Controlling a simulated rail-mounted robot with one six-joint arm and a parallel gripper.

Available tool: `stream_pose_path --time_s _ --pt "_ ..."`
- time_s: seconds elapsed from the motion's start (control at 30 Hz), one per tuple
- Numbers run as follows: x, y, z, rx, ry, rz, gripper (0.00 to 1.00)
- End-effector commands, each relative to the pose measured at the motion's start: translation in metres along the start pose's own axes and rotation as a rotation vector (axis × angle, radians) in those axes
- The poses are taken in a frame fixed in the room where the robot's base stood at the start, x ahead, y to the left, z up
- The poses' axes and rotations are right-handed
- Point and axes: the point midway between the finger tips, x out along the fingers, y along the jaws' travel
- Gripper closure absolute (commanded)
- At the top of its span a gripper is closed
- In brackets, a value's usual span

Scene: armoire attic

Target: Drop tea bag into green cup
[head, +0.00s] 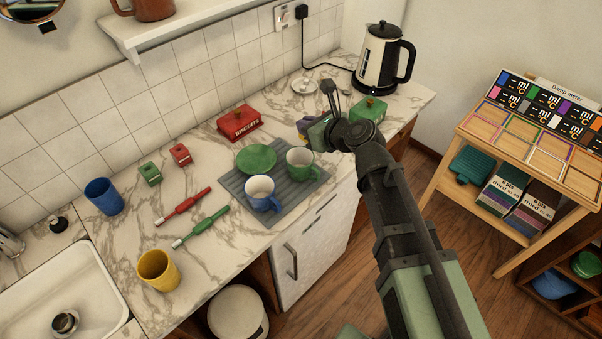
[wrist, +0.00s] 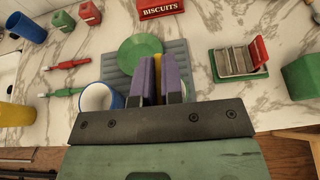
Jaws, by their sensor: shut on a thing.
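My gripper (wrist: 160,78) has purple fingers shut on a thin yellowish thing (wrist: 157,72), which looks like the tea bag; the fingers hide most of it. In the head view my gripper (head: 304,128) is above and to the right of the green cup (head: 300,163), apart from it. The green cup stands upright on the grey mat (head: 303,192), right of the blue cup (head: 262,193).
A green plate (head: 256,158) lies behind the cups. An open box of packets (wrist: 238,62) stands right of the gripper, near a closed green box (head: 369,107). A red biscuit tin (head: 239,123) stands behind, and a kettle (head: 384,58) at the far right.

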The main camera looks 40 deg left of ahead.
Motion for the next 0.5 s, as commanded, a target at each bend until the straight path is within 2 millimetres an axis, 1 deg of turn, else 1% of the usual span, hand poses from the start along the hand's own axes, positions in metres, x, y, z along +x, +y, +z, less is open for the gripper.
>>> stream_pose_path --time_s 0.03,0.13,0.2,0.43,0.47,0.5 --pt "0.006 0.0 -0.016 0.0 0.0 0.0 1.0" --pt "0.01 0.0 -0.025 0.0 0.0 0.0 1.0" --pt "0.011 0.0 -0.027 0.0 0.0 0.0 1.0" --pt "0.01 0.0 -0.025 0.0 0.0 -0.001 1.0" --pt "0.01 0.0 -0.025 0.0 0.0 -0.001 0.89" --pt "0.01 0.0 -0.025 0.0 0.0 -0.001 0.83"
